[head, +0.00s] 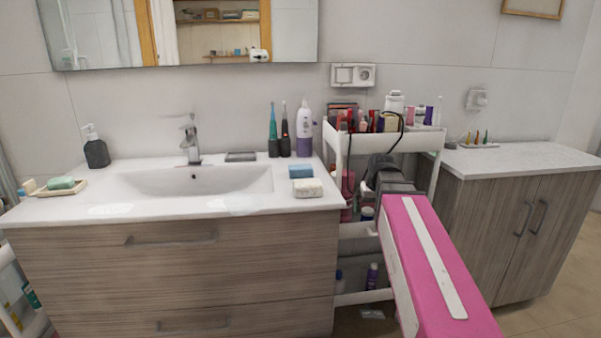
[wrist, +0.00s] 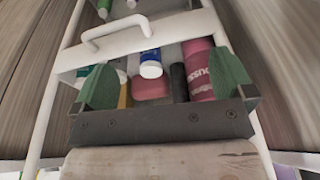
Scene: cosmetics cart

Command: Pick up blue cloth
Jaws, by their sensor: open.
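A small blue folded block, which looks like the blue cloth (head: 301,171), lies on the right end of the white sink counter. A pale speckled folded block (head: 308,188) lies just in front of it. My gripper (wrist: 165,82) is open, its two green fingers wide apart, with nothing held between them. In the wrist view it faces the cart shelf, and the blue cloth is not seen there. In the head view my pink arm reaches to the cart, right of the cloth and apart from it; the fingertips are hidden.
The white cart (head: 397,140) stands between the sink counter (head: 95,206) and a wooden cabinet (head: 520,230). Its shelf holds a pink bottle (wrist: 199,72) and a blue-and-white tube (wrist: 151,64). Toothbrushes (head: 273,140) and a white-purple bottle (head: 304,130) stand behind the cloth.

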